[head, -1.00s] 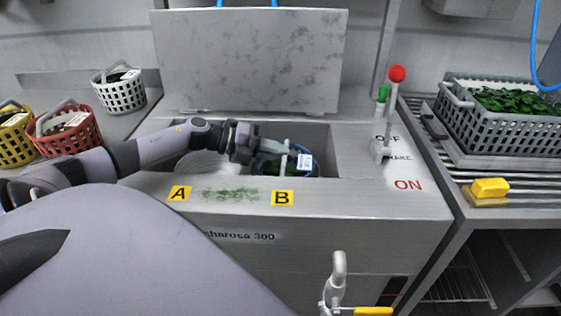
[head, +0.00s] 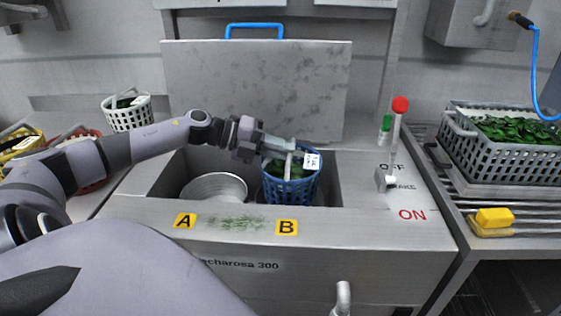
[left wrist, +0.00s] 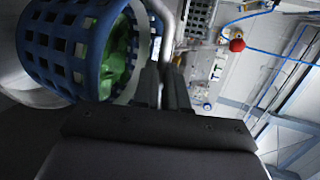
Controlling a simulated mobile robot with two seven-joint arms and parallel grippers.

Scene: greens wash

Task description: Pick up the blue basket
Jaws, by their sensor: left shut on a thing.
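The blue basket (head: 303,190) with green leaves in it and a white tag hangs at the B side of the open washer (head: 160,180). My left gripper (head: 290,145) is shut on the basket's pale handle, and the basket's upper part is raised above the washer's front edge. In the left wrist view the blue basket (left wrist: 70,45) is large at the upper left, with leaves showing inside. The basket's bottom is hidden behind the washer's front wall in the head view. My right gripper is not in view.
A round metal drum (head: 214,187) sits in the A side of the washer. The raised lid (head: 255,90) stands behind. A red-knobbed lever (head: 395,140) is to the right. A grey crate of leaves (head: 510,145) stands on the right rack; white (head: 128,115), red and yellow baskets are left.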

